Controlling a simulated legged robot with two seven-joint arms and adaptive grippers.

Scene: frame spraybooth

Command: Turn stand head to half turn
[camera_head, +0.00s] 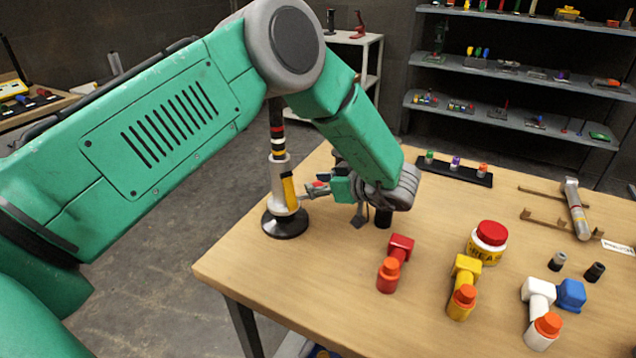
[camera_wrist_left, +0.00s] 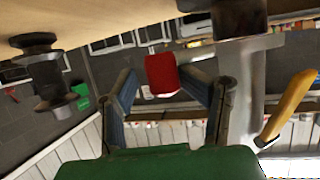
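A rod from the post ends in a red tip (camera_wrist_left: 162,75). My left gripper (camera_head: 318,190) is beside the post. In the wrist view the fingers of this gripper (camera_wrist_left: 163,90) are spread around the red tip, with a gap at least on the left. My right gripper is out of view.
Red (camera_head: 398,252), yellow (camera_head: 465,285) and white-blue (camera_head: 540,300) fittings stand on the wooden table (camera_head: 330,285), with a red-lidded jar (camera_head: 487,242). A black rack (camera_head: 453,172) lies behind my wrist. Shelves (camera_head: 520,70) stand at the back. The table's front left is clear.

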